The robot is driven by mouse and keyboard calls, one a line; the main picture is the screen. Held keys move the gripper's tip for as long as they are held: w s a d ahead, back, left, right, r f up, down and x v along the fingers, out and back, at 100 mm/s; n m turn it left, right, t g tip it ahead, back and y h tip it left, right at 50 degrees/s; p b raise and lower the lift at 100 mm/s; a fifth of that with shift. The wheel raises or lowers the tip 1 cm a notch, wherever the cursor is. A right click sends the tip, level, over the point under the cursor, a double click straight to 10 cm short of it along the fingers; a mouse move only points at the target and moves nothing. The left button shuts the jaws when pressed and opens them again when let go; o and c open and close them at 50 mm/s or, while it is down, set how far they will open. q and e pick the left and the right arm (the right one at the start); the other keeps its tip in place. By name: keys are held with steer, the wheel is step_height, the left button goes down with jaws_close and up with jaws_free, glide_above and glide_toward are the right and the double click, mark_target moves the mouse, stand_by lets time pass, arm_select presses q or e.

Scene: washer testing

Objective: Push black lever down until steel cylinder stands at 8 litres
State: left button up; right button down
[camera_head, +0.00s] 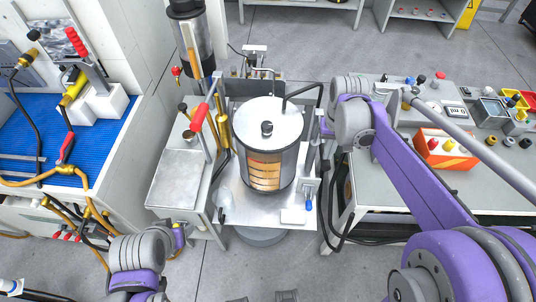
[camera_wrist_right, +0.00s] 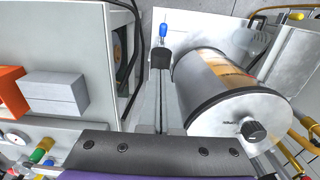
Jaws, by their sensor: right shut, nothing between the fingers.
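The steel cylinder (camera_head: 285,160) stands upright in the middle of the head view, with a black knob on its lid. An orange window shows on its front; its markings are too small to read. In the right wrist view the cylinder (camera_wrist_right: 215,85) lies to the right of my fingers. My right gripper (camera_wrist_right: 160,60) is shut and empty beside it, pointing towards a blue-handled part (camera_wrist_right: 163,30). This part also shows in the head view (camera_head: 308,204). I cannot surely pick out the black lever. My left gripper (camera_head: 178,236) is low at left, its fingers unclear.
A red-handled lever (camera_head: 199,117) and brass pipes stand left of the cylinder. A grey box (camera_head: 180,180) stands further left. The right bench holds an orange box (camera_head: 433,158) and several knobs. A black hose hangs between bench and cylinder stand. Grey floor is clear in front.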

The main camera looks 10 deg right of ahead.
mark_target(325, 164)
step_height(325, 164, down, 6)
steer(key=b, duration=0.3)
steer(key=shift+f+b, duration=0.2)
steer(key=shift+b, duration=0.15)
arm_select(q)
step_height(325, 164, down, 9)
steer(key=s+b, duration=0.2)
steer(key=b, duration=0.1)
arm_select(e)
step_height(325, 164, down, 5)
step_height(325, 164, up, 12)
steer(key=p, duration=0.7)
steer(key=shift+r, duration=0.2)
arm_select(q)
step_height(325, 164, up, 10)
steer(key=w, duration=0.2)
steer(key=shift+f, duration=0.25)
arm_select(e)
steer(key=shift+f, duration=0.15)
steer(key=shift+s, duration=0.1)
